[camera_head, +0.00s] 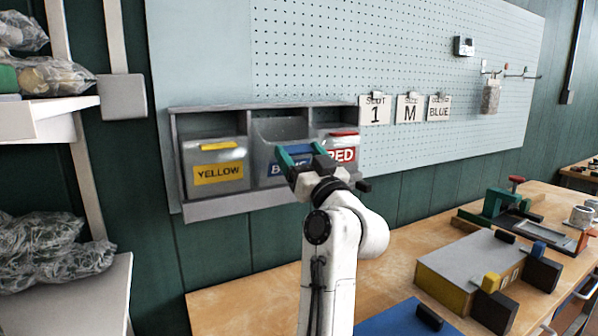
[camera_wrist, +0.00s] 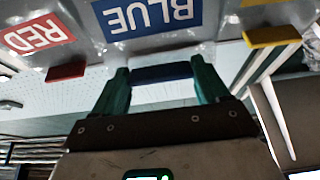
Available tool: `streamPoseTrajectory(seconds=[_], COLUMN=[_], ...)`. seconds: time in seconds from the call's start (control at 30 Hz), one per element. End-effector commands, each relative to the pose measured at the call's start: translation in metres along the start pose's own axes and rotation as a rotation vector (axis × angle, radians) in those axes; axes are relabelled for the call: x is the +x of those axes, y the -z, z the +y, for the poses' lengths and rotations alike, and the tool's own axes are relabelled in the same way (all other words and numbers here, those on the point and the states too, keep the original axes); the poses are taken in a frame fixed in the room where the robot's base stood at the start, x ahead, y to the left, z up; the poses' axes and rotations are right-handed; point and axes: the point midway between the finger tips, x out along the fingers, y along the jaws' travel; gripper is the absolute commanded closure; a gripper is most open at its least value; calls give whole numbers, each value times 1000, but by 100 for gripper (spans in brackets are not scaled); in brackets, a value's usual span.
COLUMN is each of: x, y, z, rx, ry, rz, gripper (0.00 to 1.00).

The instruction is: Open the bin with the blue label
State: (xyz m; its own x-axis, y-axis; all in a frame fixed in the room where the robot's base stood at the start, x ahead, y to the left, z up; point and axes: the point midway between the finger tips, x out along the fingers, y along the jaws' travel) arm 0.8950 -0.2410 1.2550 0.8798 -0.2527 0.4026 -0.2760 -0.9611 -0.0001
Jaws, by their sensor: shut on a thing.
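The bin with the blue label (camera_head: 264,160) is the middle one of a grey three-bay wall rack. Its front appears tipped outward, with an open gap above it. The BLUE label (camera_wrist: 148,16) shows upside down in the wrist view; in the head view my gripper hides much of it. My gripper (camera_head: 303,154) is at this bin's front. Its green fingers, also seen in the wrist view (camera_wrist: 160,82), are shut on the blue handle (camera_wrist: 161,73), one at each end.
The yellow-labelled bin (camera_head: 217,174) is left of it and the red-labelled bin (camera_head: 341,150) right, partly behind my gripper; both look closed. Signs on the pegboard (camera_head: 320,50) read 1, M and BLUE. A wooden bench (camera_head: 400,265) with fixtures lies below right.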

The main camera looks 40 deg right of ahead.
Motion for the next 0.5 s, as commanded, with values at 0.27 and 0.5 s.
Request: streamPoseTrajectory(seconds=[0.27,0.5], x=[-13,-17], y=[-7,-8], z=[0,0], rx=[-1,-1], ry=[2,2], rz=[45,42], gripper=[80,80])
